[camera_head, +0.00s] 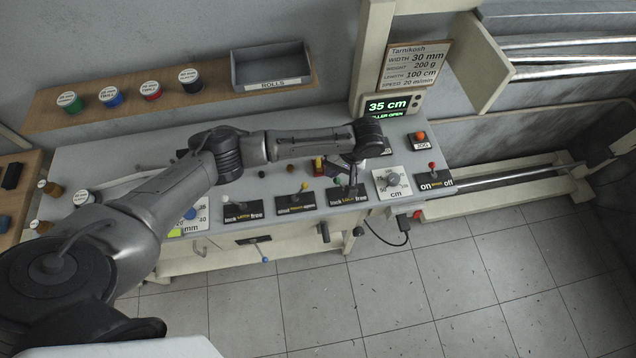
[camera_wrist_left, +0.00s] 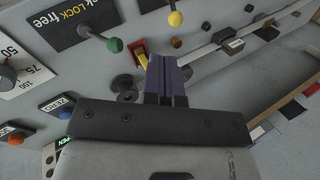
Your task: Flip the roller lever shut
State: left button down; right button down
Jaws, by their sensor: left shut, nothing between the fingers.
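The roller lever (camera_head: 305,187) appears to be the yellow-knobbed one, on a black plate in the middle of the panel's front row. Its knob leans to the plate's right side; the lettering is too small to read surely. The screen (camera_head: 388,106) shows "35 cm" and a line that appears to read "ROLLER OPEN". My left gripper (camera_head: 332,167) is shut and empty over the panel, behind and right of the yellow knob. In the left wrist view, its purple fingers (camera_wrist_left: 167,72) are apart from the yellow knob (camera_wrist_left: 175,18). My right gripper is not in view.
The green knob (camera_wrist_left: 114,45) of the neighbouring lever and a red-and-yellow part (camera_wrist_left: 140,55) are close to the fingers. A white-knobbed lever (camera_head: 254,203) stands left. A dial (camera_head: 393,181) and a red-knobbed switch (camera_head: 432,167) are right. Rolls (camera_head: 110,96) sit on the back shelf.

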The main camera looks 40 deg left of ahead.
aim_at(302, 190)
pick_arm(q)
jog(key=shift+n, duration=0.3)
jog(key=shift+f, duration=0.15)
jog(key=x, duration=0.9)
jog(key=shift+s+a+f+b, duration=0.1)
jog(key=shift+f+b, duration=0.25)
jog(key=shift+b, duration=0.05)
